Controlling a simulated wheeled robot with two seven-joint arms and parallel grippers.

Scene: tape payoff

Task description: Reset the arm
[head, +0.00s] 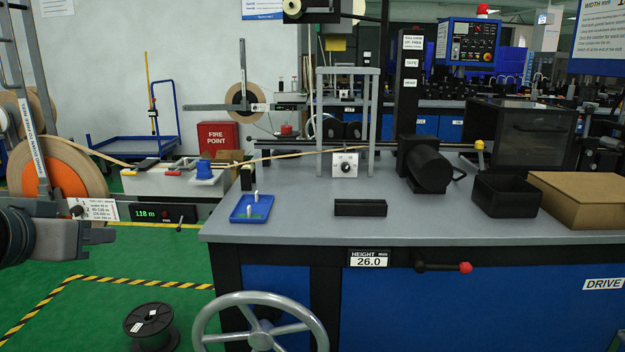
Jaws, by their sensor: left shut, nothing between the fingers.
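My left gripper (98,236) is at the left edge of the head view, pointing right. It is shut with nothing between its fingers. It is in front of the large tape reel (68,165) with an orange hub and appears apart from it. My right gripper is out of view. A pale tape (310,152) runs from the reel side across to the grey frame on the bench.
The grey workbench (450,222) carries a blue tray (251,208), a black block (360,208), an open black bin (505,195) and a cardboard box (585,198). A handwheel (260,330) and a red-knobbed lever (445,267) project in front. A black spool (150,325) stands on the green floor.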

